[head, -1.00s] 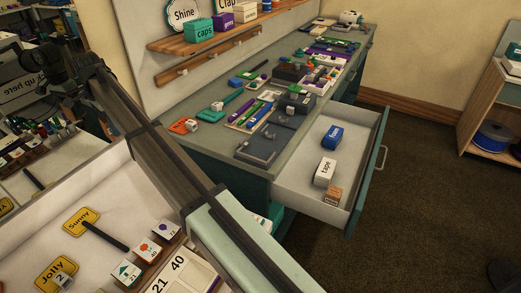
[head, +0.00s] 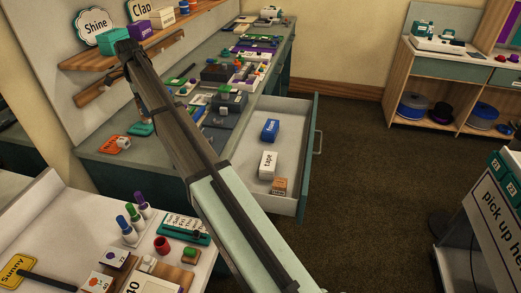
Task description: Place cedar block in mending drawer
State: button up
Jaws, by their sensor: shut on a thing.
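The open drawer (head: 293,150) sticks out from the green-grey counter at the centre right of the head view. A small brown wood-coloured block (head: 279,187) lies inside, near its front corner; it looks like the cedar block, but its label is too small to read. A white box marked tape (head: 267,165) lies just behind it, and a blue box (head: 270,130) lies further back. My arm crosses the view from the lower right up to the shelf at the upper left. My gripper's fingers do not show, and neither does anything in them.
A wooden shelf (head: 150,50) holds a teal box (head: 113,40) and a purple box (head: 138,31). The counter (head: 97,163) carries many small items. A white table with pens and tags stands at lower left. Bare carpet (head: 370,150) lies right of the drawer.

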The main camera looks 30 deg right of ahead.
jog(key=s+d+m, duration=0.3)
jog(key=d+m, duration=0.2)
jog(key=d, duration=2.2)
jog(key=m, duration=0.4)
send_over(280, 151)
jog(key=shift+f, duration=14.55)
jog(key=shift+f, duration=0.15)
jog(key=o, duration=1.1)
notch_tip(280, 151, up, 12)
jog(key=shift+r, duration=0.15)
